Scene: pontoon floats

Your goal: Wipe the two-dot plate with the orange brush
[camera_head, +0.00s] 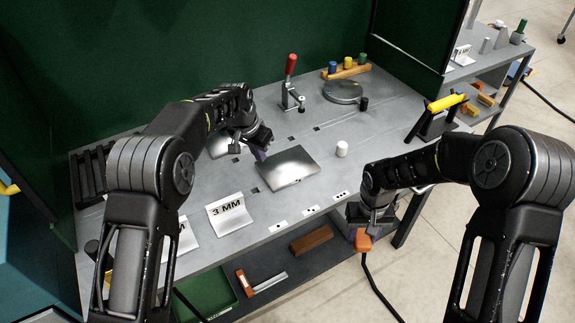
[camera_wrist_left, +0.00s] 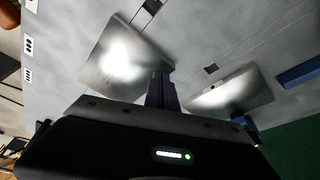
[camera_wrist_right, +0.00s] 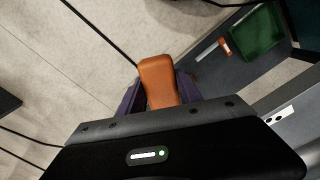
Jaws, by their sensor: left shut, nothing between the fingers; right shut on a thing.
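My right gripper (camera_head: 372,219) is shut on an orange block-like handle (camera_head: 363,240), in front of the table's front edge. The handle also shows between the fingers in the right wrist view (camera_wrist_right: 158,80); I take it as the orange brush, but no bristles show. My left gripper (camera_head: 261,154) is shut and empty, low over the table between two metal plates. One shiny plate (camera_head: 290,170) lies to its right. The other plate (camera_head: 217,146) lies to its left, partly behind my left arm.
A "3 MM" card (camera_head: 229,213) and dotted labels (camera_head: 310,210) line the front edge. An orange-ended tool (camera_head: 244,284) lies on the lower shelf.

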